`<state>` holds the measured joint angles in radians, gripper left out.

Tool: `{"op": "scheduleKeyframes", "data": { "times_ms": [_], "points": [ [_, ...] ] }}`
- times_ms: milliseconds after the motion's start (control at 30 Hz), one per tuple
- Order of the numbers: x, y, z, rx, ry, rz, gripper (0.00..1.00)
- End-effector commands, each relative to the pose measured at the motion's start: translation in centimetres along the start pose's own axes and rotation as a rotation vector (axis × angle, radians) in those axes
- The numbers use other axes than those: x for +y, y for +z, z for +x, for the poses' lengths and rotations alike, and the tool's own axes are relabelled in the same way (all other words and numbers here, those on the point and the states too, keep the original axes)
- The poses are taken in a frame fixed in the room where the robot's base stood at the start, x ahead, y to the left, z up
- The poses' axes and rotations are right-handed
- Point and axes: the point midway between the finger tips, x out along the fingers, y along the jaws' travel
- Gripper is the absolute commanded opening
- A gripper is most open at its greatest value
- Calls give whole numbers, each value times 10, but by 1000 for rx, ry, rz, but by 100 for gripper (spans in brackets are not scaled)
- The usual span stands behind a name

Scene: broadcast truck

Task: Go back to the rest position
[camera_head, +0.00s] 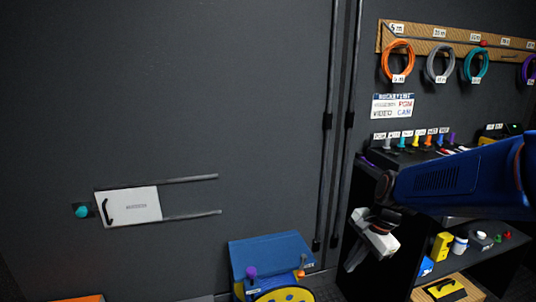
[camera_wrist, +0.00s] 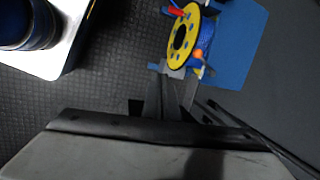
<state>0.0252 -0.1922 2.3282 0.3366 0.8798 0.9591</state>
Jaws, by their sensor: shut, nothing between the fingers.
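My gripper (camera_head: 354,257) hangs at the end of my blue arm, in front of the dark shelf unit, with its fingers pointing down and left. In the wrist view my gripper (camera_wrist: 172,82) shows its dark fingers together, with nothing held. Beyond the fingertips in that view is a yellow reel (camera_wrist: 182,42) on a blue stand; I cannot tell the exact gap.
The blue stand (camera_head: 270,252) with the yellow reel (camera_head: 284,294) stands low by the wall. A shelf unit with small items, including a yellow box (camera_head: 441,246), is close behind my arm. Coiled cables hang from a rack (camera_head: 455,36). A white sliding panel (camera_head: 135,206) is on the left wall.

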Motion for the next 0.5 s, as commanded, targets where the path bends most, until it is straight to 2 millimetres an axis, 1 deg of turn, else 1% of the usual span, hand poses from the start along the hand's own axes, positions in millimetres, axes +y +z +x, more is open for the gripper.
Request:
{"op": "scheduleKeyframes", "data": {
  "times_ms": [33, 200, 500],
  "points": [
    [10, 4, -10, 18, -10, -68, 0],
    [42, 14, -35, 79, -22, -309, 0],
    [101, 28, -70, 202, -12, -720, 0]
  ]
}}
